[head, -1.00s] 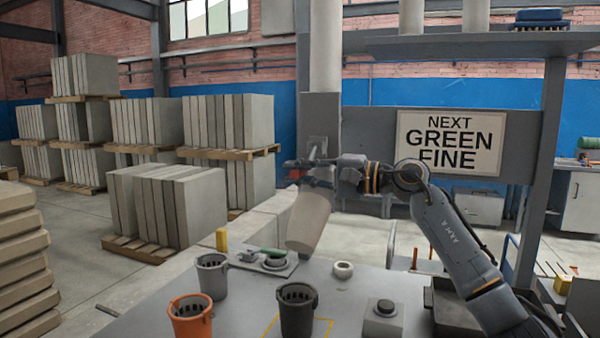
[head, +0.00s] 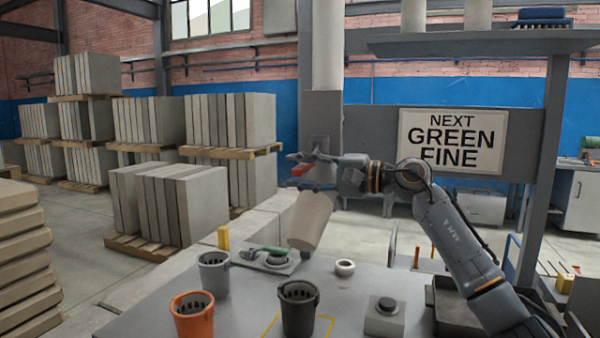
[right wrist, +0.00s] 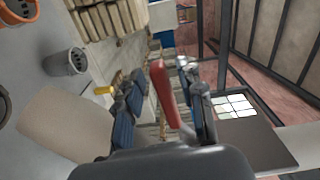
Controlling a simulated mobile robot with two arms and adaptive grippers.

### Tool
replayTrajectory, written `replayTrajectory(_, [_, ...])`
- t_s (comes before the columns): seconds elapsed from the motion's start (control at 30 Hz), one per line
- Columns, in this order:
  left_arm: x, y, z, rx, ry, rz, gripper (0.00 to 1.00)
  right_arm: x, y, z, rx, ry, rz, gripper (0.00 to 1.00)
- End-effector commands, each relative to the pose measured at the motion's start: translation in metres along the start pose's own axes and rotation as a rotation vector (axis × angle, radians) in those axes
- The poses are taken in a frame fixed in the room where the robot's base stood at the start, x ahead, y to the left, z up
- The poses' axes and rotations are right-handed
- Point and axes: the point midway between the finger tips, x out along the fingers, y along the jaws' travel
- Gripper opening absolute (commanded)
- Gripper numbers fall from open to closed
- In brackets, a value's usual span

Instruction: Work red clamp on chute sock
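The red clamp (head: 300,170) is a small red lever at the top of the chute sock (head: 312,220), a beige sleeve hanging tilted over the table. My right gripper (head: 293,170) is at the clamp, its fingers spread above and below the red lever. In the right wrist view the red clamp (right wrist: 170,95) shows as a long lever between the two fingers (right wrist: 160,100), with gaps visible beside it. The sock (right wrist: 65,125) shows at lower left there. My left gripper is not in view.
On the table (head: 245,320) stand a light grey bucket (head: 213,275), an orange bucket (head: 192,318) and a dark bucket (head: 298,310). A white ring (head: 345,268) and a box with a black button (head: 384,308) are nearby. A sign (head: 452,141) reads "NEXT GREEN FINE".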

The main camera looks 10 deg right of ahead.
Motion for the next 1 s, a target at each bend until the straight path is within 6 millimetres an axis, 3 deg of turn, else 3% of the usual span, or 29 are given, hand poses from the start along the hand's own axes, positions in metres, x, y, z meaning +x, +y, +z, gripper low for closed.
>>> replayTrajectory(0.17, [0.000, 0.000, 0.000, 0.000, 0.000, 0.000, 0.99, -0.023, 0.001, -0.002, 0.000, 0.004, 0.000, 0.38])
replayTrajectory(0.4, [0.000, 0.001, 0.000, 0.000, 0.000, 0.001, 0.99, -0.074, 0.001, -0.001, 0.000, 0.003, 0.002, 0.38])
replayTrajectory(0.6, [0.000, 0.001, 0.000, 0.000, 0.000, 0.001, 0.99, -0.106, 0.002, -0.001, 0.001, 0.002, 0.003, 0.38])
replayTrajectory(1.0, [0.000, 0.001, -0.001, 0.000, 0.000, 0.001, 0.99, -0.118, 0.001, 0.000, 0.000, 0.000, 0.002, 0.38])
